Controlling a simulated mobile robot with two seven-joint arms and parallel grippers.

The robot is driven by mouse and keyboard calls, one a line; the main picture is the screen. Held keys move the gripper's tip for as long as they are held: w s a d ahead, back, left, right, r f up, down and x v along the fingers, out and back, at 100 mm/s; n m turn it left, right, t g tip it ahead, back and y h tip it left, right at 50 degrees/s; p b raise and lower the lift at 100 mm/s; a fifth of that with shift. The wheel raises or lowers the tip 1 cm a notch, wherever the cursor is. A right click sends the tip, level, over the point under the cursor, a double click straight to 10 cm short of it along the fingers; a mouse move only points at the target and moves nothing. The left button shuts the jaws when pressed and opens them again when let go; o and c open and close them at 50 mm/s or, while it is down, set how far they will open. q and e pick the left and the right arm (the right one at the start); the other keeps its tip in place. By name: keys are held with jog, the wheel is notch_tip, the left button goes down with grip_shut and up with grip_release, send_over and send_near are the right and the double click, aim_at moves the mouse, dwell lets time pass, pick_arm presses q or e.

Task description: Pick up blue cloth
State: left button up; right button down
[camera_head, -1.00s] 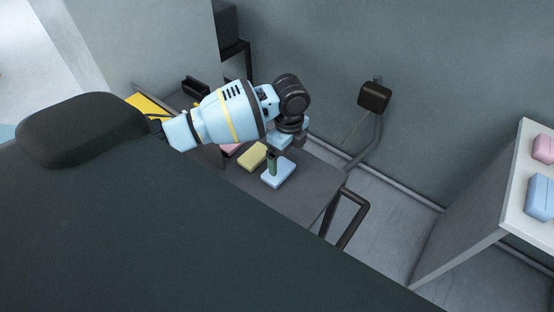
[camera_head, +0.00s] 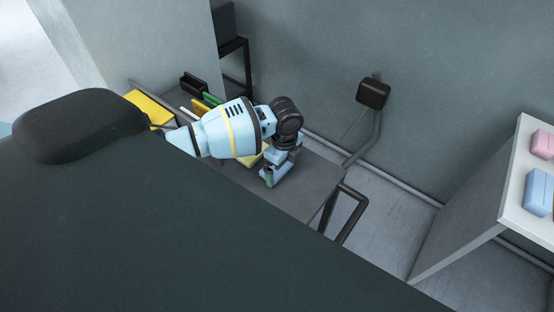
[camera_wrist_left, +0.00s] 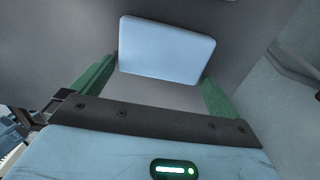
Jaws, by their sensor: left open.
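The blue cloth (camera_head: 284,170) is a light-blue folded block on the dark grey table (camera_head: 310,184), partly hidden by my left gripper (camera_head: 268,177) in the head view. In the left wrist view the cloth (camera_wrist_left: 167,48) lies just beyond and between the green fingers of the left gripper (camera_wrist_left: 157,72). The gripper is open, with a finger at each side of the cloth's near edge. I cannot tell whether the fingers touch it. My right gripper is not in view.
A yellow cloth (camera_head: 252,160) lies beside the blue one, mostly behind my arm. A yellow item (camera_head: 150,109), a black holder (camera_head: 193,84) and a green item (camera_head: 212,98) are at the table's far left. A white-topped stand (camera_head: 515,205) at right bears pink and blue packs.

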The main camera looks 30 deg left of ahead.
aim_at(280, 171)
pick_arm(q)
jog(key=shift+f, duration=0.35)
jog(key=shift+c, duration=0.4)
jog(key=c, duration=0.6)
jog(key=shift+r, duration=0.15)
jog(key=shift+r, duration=0.5)
jog(key=shift+s+a+r, duration=0.15)
jog(key=shift+s+r, duration=0.1)
jog(key=shift+r, duration=0.35)
jog(key=shift+s+a+r, duration=0.1)
jog(key=shift+s+r, duration=0.15)
jog(key=shift+r, duration=0.35)
jog(key=s+a, duration=0.1)
jog(key=s, duration=0.3)
jog(key=s+a+r, duration=0.1)
jog(key=s+a, duration=0.1)
jog(key=s, duration=0.3)
jog(key=s+a, duration=0.2)
jog(key=s, duration=0.3)
jog(key=shift+a+r+p, duration=0.2)
jog(key=shift+p, duration=0.15)
